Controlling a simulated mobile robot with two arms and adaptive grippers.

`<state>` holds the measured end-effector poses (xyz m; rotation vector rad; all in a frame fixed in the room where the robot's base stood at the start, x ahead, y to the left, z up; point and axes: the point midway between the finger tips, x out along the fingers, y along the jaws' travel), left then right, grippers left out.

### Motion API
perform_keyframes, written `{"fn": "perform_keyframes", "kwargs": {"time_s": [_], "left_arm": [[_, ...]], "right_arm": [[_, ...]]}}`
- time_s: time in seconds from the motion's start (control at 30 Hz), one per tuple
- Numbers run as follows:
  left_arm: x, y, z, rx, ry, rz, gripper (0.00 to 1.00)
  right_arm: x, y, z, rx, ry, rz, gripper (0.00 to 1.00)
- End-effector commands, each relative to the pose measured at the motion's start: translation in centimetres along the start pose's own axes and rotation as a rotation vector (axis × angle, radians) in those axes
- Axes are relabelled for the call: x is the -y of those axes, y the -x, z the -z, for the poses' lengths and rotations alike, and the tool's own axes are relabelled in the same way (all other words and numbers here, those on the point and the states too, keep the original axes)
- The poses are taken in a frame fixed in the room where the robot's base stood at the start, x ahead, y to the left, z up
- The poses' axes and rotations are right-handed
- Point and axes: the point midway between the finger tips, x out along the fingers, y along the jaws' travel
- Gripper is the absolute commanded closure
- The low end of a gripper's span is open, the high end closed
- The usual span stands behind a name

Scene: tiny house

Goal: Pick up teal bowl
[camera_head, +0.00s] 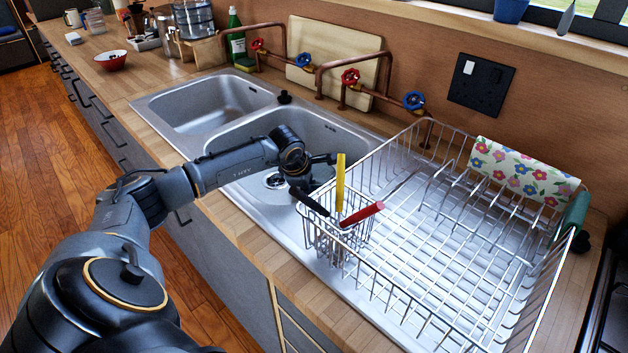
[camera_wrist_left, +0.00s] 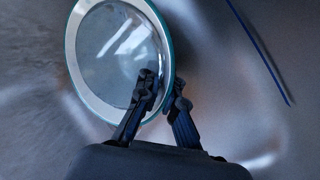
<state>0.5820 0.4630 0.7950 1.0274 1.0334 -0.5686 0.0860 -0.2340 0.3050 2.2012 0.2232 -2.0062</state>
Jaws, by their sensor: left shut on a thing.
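The teal bowl (camera_wrist_left: 80,95) shows in the left wrist view as a pale round dish with a thin teal rim, tilted toward the camera. My left gripper (camera_wrist_left: 164,95) is shut on its near right rim, one finger inside and one outside. In the head view, my left gripper (camera_head: 318,170) is low over the right sink basin (camera_head: 240,145), beside the cutlery holder. The bowl cannot be made out there; the gripper and the holder's utensils block part of the basin. My right gripper is in neither view.
A wire dish rack (camera_head: 440,240) fills the right side. Its cutlery holder (camera_head: 335,240) has yellow, red and black handles sticking up close to my gripper. Copper pipes (camera_head: 350,65) with valves stand behind the sink. The left basin (camera_head: 205,105) looks empty.

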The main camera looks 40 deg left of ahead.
Motion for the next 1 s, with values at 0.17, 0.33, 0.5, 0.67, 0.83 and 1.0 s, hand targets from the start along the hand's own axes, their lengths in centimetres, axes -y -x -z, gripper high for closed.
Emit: {"fn": "perform_keyframes", "kwargs": {"time_s": [0.17,0.33,0.5,0.67,0.83,1.0], "left_arm": [[0.8,-0.4,-0.1,-0.001,-0.003,0.018,1.0],[0.7,-0.2,-0.1,-0.001,-0.003,0.021,1.0],[0.4,0.6,-0.2,-0.002,-0.003,0.021,1.0],[-0.4,1.9,-0.4,-0.001,-0.003,0.015,1.0],[-0.9,3.8,-0.1,-0.003,-0.002,0.01,1.0],[-0.8,5.8,0.6,-0.003,-0.002,0.007,1.0]], "right_arm": [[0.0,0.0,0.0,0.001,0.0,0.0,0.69],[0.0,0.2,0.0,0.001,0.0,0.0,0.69],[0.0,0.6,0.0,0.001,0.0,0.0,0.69],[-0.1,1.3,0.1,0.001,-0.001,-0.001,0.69],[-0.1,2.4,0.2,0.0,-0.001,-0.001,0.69],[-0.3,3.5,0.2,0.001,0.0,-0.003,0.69]]}}
